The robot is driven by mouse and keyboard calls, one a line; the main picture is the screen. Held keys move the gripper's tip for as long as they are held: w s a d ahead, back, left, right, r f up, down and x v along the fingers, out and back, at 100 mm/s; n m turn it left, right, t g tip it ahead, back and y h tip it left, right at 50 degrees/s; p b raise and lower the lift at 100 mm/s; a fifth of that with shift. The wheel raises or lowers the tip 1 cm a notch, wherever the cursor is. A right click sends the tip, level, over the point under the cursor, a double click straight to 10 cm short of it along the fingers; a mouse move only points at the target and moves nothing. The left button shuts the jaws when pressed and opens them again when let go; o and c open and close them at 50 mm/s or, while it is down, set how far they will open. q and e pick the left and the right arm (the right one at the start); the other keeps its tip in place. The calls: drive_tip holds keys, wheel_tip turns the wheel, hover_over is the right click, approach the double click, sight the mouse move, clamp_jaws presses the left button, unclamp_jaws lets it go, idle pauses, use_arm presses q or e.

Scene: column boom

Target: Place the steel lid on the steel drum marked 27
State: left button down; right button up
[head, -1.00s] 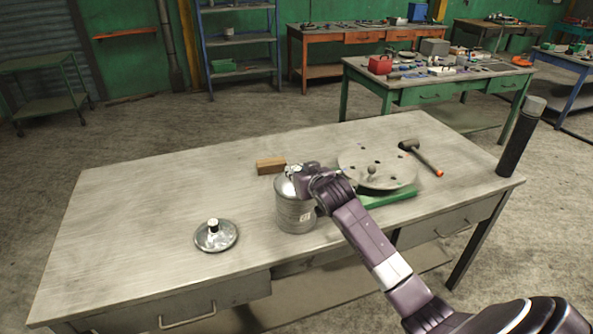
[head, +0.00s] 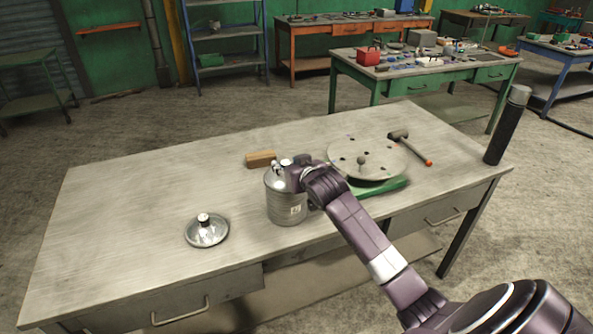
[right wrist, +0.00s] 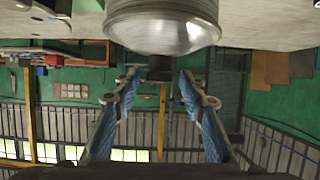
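The steel drum (head: 287,205) stands upright on the workbench. It bears a small pale label, whose number is too small to read surely. A round steel lid (head: 207,233) lies flat on the bench left of the drum, knob up. My right gripper (head: 284,167) is at the drum's top and hides part of it. In the right wrist view, which is upside down, its blue-padded fingers (right wrist: 159,76) stand apart, with a dark knob-like piece (right wrist: 160,67) between them and gaps at both sides. A shiny rounded steel surface (right wrist: 162,30) lies just beyond the tips. My left gripper is not in view.
On the bench (head: 130,200), a wooden block (head: 261,159) lies behind the drum. A round plate with holes (head: 385,160), a green piece (head: 385,192) and a hammer (head: 410,147) lie to the right. A dark cylinder (head: 508,130) stands at the right edge. The bench's left part is clear.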

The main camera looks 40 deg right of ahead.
drive_tip(key=b+v, duration=0.1)
drive_tip(key=v, duration=0.9)
drive_tip(key=shift+s, duration=0.3)
drive_tip(key=shift+a, duration=0.1)
